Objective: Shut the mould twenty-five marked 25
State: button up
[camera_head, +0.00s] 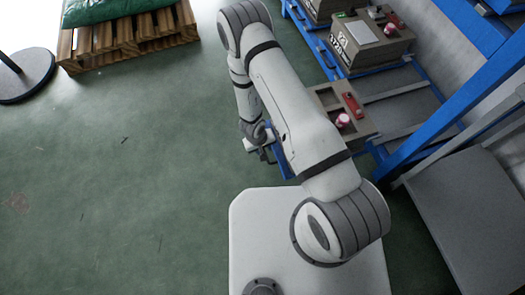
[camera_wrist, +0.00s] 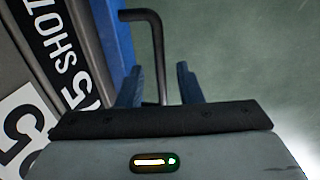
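A grey-brown mould (camera_wrist: 22,60) fills the left of the wrist view. It bears a black strip with white letters reading "SHOT" and a white label with a partly cut-off 5; the full number does not show. A bent black handle bar (camera_wrist: 160,55) sticks out beside it. My gripper (camera_wrist: 159,84) has its two blue fingers apart, one on each side of the bar, with gaps visible. In the head view my gripper (camera_head: 262,152) is beside the blue bench, and my arm partly hides the near mould (camera_head: 325,97).
Another mould (camera_head: 350,55) with a white label sits farther back on the blue bench. A red-and-white pot (camera_head: 343,120) and a red item (camera_head: 352,105) lie on the near mould. A wooden pallet (camera_head: 130,40) stands at upper left.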

jog(key=shift+f, duration=0.3)
grip_shut()
dwell(0.4)
